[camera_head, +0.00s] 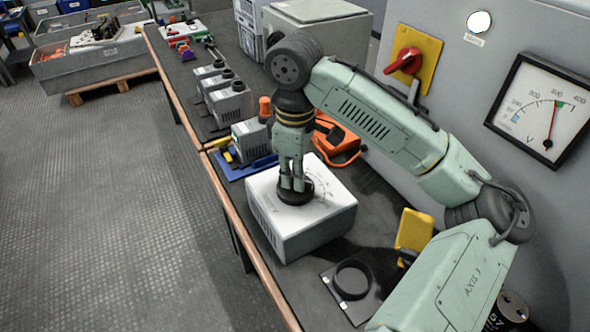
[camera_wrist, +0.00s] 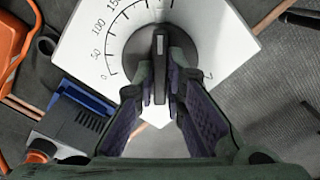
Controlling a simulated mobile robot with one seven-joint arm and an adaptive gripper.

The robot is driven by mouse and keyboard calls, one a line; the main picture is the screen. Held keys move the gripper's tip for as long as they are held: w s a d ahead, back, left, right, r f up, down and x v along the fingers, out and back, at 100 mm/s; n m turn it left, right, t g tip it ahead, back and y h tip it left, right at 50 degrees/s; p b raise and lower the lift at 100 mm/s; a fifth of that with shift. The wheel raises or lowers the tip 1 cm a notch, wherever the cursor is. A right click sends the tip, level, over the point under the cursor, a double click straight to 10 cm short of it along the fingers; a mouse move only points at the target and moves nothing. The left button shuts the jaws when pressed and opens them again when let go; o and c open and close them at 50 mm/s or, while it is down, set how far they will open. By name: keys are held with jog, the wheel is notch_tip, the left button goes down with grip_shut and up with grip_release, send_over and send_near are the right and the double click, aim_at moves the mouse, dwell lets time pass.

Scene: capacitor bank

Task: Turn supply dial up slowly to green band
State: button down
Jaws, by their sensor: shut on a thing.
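The supply dial is a round black knob (camera_wrist: 160,50) with a raised grip bar, on top of a white box (camera_head: 275,222). A printed scale with 0, 50, 100 and 150 curves around its left side in the wrist view. My gripper (camera_head: 293,182) points straight down at the dial, its fingers shut on the grip bar; it also shows in the wrist view (camera_wrist: 161,85). The meter (camera_head: 535,125) on the grey cabinet has a red needle pointing nearly straight up, at the left edge of a small green band (camera_head: 559,104).
A red rotary handle (camera_head: 405,60) on a yellow plate and a white round lamp (camera_head: 479,22) are on the cabinet. An orange item (camera_head: 338,140) and a blue tray (camera_head: 250,168) lie behind the box. A black ring (camera_head: 352,280) lies in front. Floor at left is clear.

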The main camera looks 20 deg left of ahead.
jog(key=c, duration=1.7)
grip_release()
jog(key=shift+o, duration=0.2)
notch_tip(320, 180, up, 12)
dwell(0.3)
